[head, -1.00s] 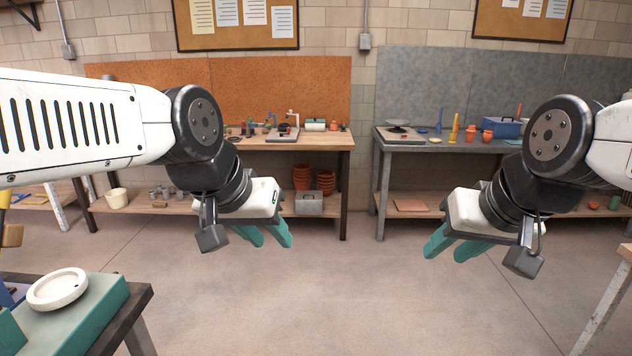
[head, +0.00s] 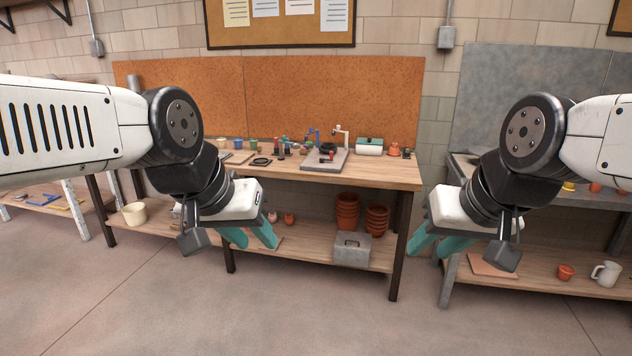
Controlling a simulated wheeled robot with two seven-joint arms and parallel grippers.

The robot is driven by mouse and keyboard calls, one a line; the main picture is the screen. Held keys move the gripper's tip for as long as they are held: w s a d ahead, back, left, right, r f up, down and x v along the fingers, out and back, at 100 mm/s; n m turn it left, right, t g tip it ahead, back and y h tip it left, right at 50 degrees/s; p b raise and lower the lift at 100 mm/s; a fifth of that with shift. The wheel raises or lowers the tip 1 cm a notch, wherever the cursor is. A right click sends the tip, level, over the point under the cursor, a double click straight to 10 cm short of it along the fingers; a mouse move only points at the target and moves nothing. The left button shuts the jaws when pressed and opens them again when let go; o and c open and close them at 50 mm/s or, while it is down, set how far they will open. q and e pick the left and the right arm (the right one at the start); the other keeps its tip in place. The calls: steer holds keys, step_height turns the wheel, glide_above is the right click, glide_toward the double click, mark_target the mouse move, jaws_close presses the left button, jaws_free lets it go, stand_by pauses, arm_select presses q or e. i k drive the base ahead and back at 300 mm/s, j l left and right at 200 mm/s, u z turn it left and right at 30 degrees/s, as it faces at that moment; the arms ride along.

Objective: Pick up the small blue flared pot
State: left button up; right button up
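My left gripper (head: 250,239) is open and empty, in front of the workbench's lower shelf and well apart from the blue item. My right gripper (head: 437,244) is open and empty, in front of the gap between the two benches.
Terracotta pots (head: 347,212) and a grey box (head: 351,249) stand on the lower shelf. A grey-topped bench (head: 590,200) is at right, partly hidden by my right arm. A white jug (head: 606,273) stands on its shelf. The foreground floor is clear.

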mark_target(238, 141)
steer(key=i+j+u, duration=0.2)
steer(key=i, duration=0.4)
steer(key=i+j+u, duration=0.2)
steer(key=i, duration=0.4)
steer(key=i+j, duration=0.15)
steer(key=j, duration=0.25)
steer(key=i+j, duration=0.2)
steer(key=j, duration=0.2)
steer(key=i+j+z, duration=0.1)
steer(key=j, duration=0.3)
steer(key=i+j, duration=0.2)
steer(key=j, duration=0.2)
steer(key=i+j+z, duration=0.1)
steer(key=j, duration=0.3)
